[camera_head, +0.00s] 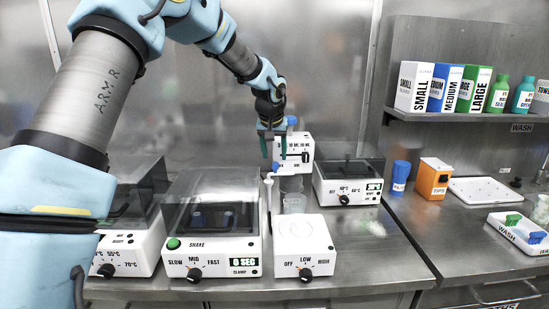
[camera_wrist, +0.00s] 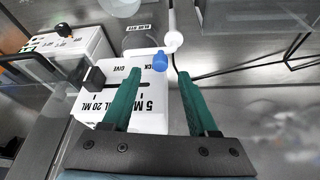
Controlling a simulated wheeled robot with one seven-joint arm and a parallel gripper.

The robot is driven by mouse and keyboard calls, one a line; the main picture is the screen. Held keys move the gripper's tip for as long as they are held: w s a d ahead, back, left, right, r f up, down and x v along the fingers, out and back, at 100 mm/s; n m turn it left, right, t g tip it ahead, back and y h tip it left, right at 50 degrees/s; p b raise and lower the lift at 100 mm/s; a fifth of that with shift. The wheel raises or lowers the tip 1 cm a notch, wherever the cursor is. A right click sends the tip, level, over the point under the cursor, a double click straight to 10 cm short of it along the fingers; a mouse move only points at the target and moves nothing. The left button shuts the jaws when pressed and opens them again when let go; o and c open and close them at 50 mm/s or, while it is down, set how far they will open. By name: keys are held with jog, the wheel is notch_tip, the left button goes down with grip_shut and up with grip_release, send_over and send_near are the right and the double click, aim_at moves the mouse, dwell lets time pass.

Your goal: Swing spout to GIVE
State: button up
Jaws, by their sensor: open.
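The white dispenser (camera_head: 300,147) stands at the back of the bench. Its face carries volume marks and a black slider knob (camera_head: 305,156). In the wrist view its white body (camera_wrist: 152,118) shows the word GIVE and a partly hidden word ending in CK. A small blue spout part (camera_wrist: 160,62) sits near the CK end, beside a white round joint (camera_wrist: 172,41). In the head view a blue piece (camera_head: 275,167) shows at the dispenser's lower left. My gripper (camera_head: 271,146) is open and empty, its teal fingers pointing down just left of the dispenser; the wrist view shows the blue part between the fingertips (camera_wrist: 157,76).
A shaker (camera_head: 212,240) with a clear lid and a stirrer (camera_head: 303,245) stand in front. A clear beaker (camera_head: 293,203) is behind the stirrer. A lidded heater (camera_head: 347,190) stands close on the right. The bench farther right of the stirrer is clear.

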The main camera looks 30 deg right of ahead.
aim_at(275, 163)
jog(key=shift+p+x, duration=0.35)
jog(key=shift+x, duration=1.6)
jog(key=shift+c, duration=0.2)
grip_shut()
